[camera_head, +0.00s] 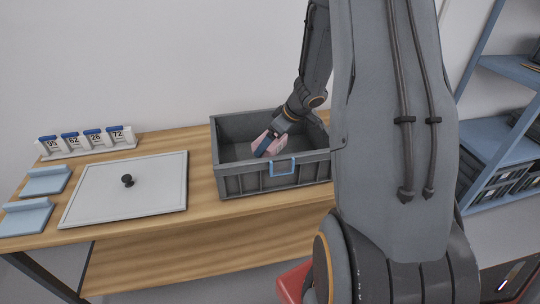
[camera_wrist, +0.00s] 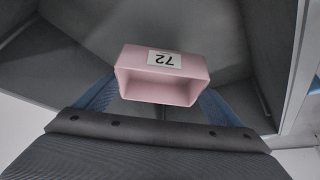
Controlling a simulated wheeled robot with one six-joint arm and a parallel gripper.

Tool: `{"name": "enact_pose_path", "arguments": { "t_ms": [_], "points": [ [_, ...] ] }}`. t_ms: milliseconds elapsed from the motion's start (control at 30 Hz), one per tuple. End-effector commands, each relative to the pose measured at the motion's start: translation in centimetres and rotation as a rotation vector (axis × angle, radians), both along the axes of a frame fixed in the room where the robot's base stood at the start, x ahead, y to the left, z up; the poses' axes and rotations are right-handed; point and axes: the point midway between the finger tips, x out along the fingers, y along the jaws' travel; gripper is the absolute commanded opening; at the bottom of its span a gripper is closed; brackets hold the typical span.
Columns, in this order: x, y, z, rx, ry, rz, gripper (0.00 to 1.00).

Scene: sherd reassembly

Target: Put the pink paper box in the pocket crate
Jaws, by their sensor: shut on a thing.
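The pink paper box (camera_head: 268,144) is held in my gripper (camera_head: 270,143), inside or just above the grey crate (camera_head: 272,176) on the table. In the wrist view the pink paper box (camera_wrist: 168,74) sits between the two blue fingers of my gripper (camera_wrist: 158,98), its open hollow side toward the camera. A white label reading 72 shows upside down on it. The grey crate walls (camera_wrist: 45,75) surround it in the wrist view. The crate has a blue handle frame on its front. I cannot tell whether the box touches the crate floor.
A white lid with a black knob (camera_head: 125,190) lies flat left of the crate. Blue trays (camera_head: 46,181) lie at the far left. A rack of numbered cards (camera_head: 88,142) stands behind. A blue shelf (camera_head: 500,150) with dark bins stands at the right.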

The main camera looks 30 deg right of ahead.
Motion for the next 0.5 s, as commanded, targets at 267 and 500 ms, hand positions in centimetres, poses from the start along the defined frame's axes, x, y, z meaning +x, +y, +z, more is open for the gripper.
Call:
{"name": "enact_pose_path", "arguments": {
  "t_ms": [267, 500],
  "points": [
    [0.0, 0.0, -3.1, 0.001, 0.002, -0.003, 0.64],
    [0.0, 0.0, -4.9, -0.001, 0.000, -0.003, 0.64]
  ]
}}
